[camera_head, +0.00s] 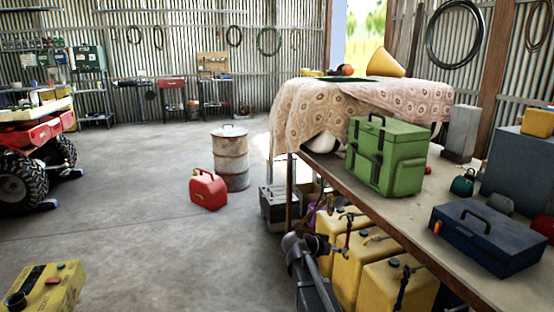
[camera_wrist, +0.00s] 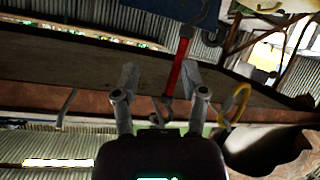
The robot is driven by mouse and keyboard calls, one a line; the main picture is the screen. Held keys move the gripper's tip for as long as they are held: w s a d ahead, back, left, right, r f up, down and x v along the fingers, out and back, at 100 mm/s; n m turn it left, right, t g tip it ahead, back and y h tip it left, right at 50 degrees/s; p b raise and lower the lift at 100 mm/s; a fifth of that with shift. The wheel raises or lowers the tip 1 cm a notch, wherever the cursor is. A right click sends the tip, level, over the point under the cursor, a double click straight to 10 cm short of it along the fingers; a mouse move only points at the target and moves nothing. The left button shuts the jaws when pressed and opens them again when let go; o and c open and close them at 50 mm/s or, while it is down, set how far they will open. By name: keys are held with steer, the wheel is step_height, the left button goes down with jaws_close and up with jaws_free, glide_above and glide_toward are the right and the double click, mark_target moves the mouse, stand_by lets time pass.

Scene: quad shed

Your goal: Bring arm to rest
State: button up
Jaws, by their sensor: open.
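My gripper (camera_wrist: 159,76) shows in the wrist view with its two grey fingers apart. No object is seen held between them. A red bar-like thing (camera_wrist: 176,80) shows beyond the fingers, nearer the right one; I cannot tell how far off it is. In the head view my arm (camera_head: 305,262) shows at the bottom centre, low beside the workbench (camera_head: 345,180) and in front of the yellow containers (camera_head: 345,262) under it. The fingers cannot be clearly made out there.
On the bench stand a green case (camera_head: 388,158), a dark blue toolbox (camera_head: 487,238) and a grey box (camera_head: 515,168). A red fuel can (camera_head: 208,190) and a rusty drum (camera_head: 229,160) stand on the floor. The concrete floor (camera_head: 130,215) at left centre is clear.

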steer(key=s+d+f+n+g+y, duration=0.1)
steer(key=s+f+n+g+y, duration=0.2)
steer(key=s, duration=0.4)
steer(key=s+d+f+n+g+y, duration=0.1)
steer(key=s+f+y, duration=0.1)
steer(key=s+f, duration=0.35)
steer(key=shift+s+a+f+n+g+y+p, duration=0.4)
steer(key=shift+s+a+n+y, duration=1.1)
steer(key=shift+s, duration=1.6)
steer(key=shift+s+a+f+n+g+y+p, duration=0.15)
steer(key=shift+s+a+n+g+y, duration=0.7)
steer(key=shift+s+y, duration=1.6)
step_height(320, 180, up, 33)
steer(key=s+h+p, duration=0.1)
steer(key=p, duration=3.2)
steer(key=shift+a, duration=0.25)
steer(key=shift+s+t, duration=0.1)
steer(key=shift+t, duration=0.15)
